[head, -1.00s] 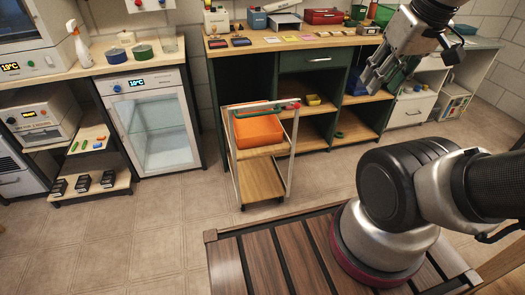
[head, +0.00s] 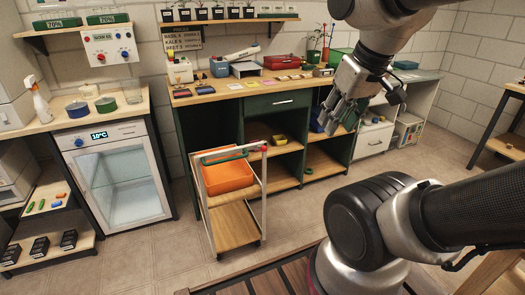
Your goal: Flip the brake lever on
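A small cart (head: 238,214) with white posts and wooden shelves stands on the floor in front of the green bench. It carries an orange tray (head: 228,178) and has a green bar (head: 222,155) along its top. A small red knob (head: 264,148) sits at the cart's top right corner. It may be the brake lever, but it is too small to tell its position. My gripper (head: 335,118) hangs to the right of the cart in the picture, in front of the bench, apart from the knob. Its fingers look spread, with nothing visible between them.
The green bench (head: 255,85) behind the cart holds several boxes, cards and a red case. Floor (head: 150,262) is clear in front of the fridge and cart.

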